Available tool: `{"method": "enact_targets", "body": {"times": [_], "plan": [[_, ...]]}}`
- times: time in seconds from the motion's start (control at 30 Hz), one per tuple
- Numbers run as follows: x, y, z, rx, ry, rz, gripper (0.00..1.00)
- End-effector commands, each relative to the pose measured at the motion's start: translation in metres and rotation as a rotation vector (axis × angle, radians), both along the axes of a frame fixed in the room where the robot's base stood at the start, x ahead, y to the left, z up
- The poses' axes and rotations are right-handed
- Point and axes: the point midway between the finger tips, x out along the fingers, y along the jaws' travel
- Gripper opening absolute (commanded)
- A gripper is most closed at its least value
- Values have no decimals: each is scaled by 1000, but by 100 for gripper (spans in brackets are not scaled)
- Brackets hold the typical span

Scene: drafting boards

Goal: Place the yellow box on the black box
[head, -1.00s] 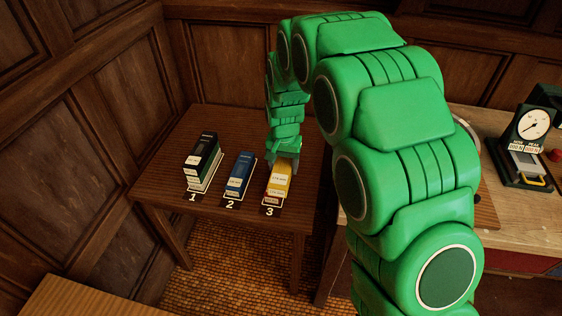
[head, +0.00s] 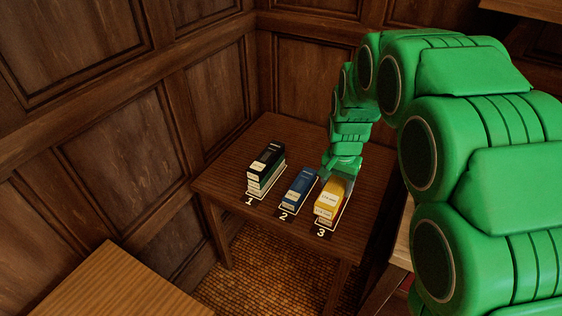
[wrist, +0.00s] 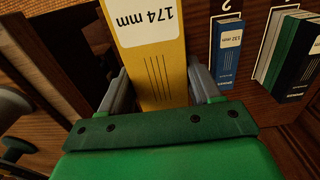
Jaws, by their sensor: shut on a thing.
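The yellow box (head: 331,199) is at the spot marked 3 on the small dark table, with a white label reading 174 mm. My gripper (head: 345,176) is at its far end; in the wrist view its two fingers (wrist: 157,88) are on either side of the yellow box (wrist: 158,50), shut on it. Whether it is clear of what lies under it is hard to tell. The black box (head: 268,157) lies on top of the stack at spot 1, over a green box (head: 266,176). The black box also shows at the right edge in the wrist view (wrist: 304,65).
A blue box (head: 300,186) lies at spot 2, between the yellow box and the stack. The small table (head: 270,128) has free room behind the boxes. Wood-panelled walls stand close behind and left. A lighter wooden surface (head: 110,285) is at the front left.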

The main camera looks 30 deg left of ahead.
Motion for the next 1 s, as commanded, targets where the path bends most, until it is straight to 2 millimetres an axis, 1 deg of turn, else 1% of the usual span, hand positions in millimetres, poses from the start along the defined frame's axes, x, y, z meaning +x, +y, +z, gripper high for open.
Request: {"method": "enact_targets", "body": {"times": [0.03,0.17,0.2,0.27,0.33,0.47,0.5,0.6,0.7,0.8,1.0], "plan": [[5,14,4,2,-5,2,23],[12,45,13,0,-3,0,23],[14,56,17,2,-5,-1,23],[15,70,22,1,-2,-1,23],[18,88,29,3,-5,-2,23],[17,120,38,1,-1,1,23],[17,131,42,3,-4,1,23],[13,153,50,1,-1,4,23],[10,173,57,3,-2,7,23],[6,186,60,1,2,8,23],[4,200,65,3,3,8,23]]}}
